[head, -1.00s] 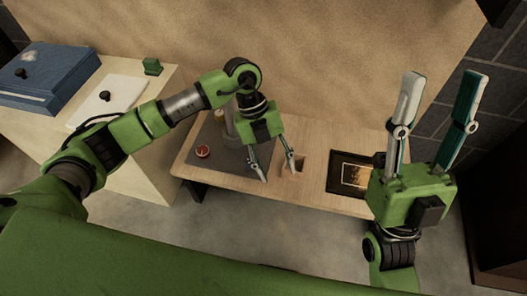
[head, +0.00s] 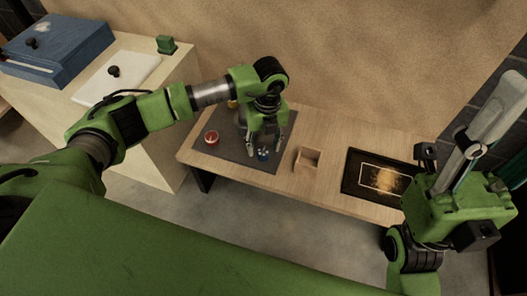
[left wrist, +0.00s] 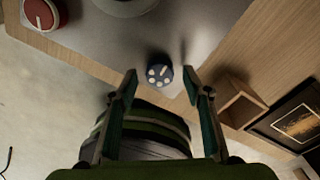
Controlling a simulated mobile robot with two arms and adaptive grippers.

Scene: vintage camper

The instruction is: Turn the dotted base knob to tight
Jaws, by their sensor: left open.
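The dotted base knob is a small blue round knob (head: 263,155) with white dots and a pale pointer bar, on the grey mat (head: 222,148). It shows clearly in the left wrist view (left wrist: 159,72). My left gripper (head: 264,151) points down over it, open, with one fingertip to each side of the knob in the left wrist view (left wrist: 160,76). I cannot tell whether the fingers touch it. A red knob (head: 211,138) with a white bar sits to the left, also in the left wrist view (left wrist: 42,14). My right gripper (head: 499,150) is raised at the right, open and empty.
A small open wooden box (head: 307,158) and a dark framed panel (head: 355,177) lie right of the mat. A grey rounded object (left wrist: 125,6) stands behind the knob. A blue case (head: 55,45) and white board (head: 125,70) lie on the left counter.

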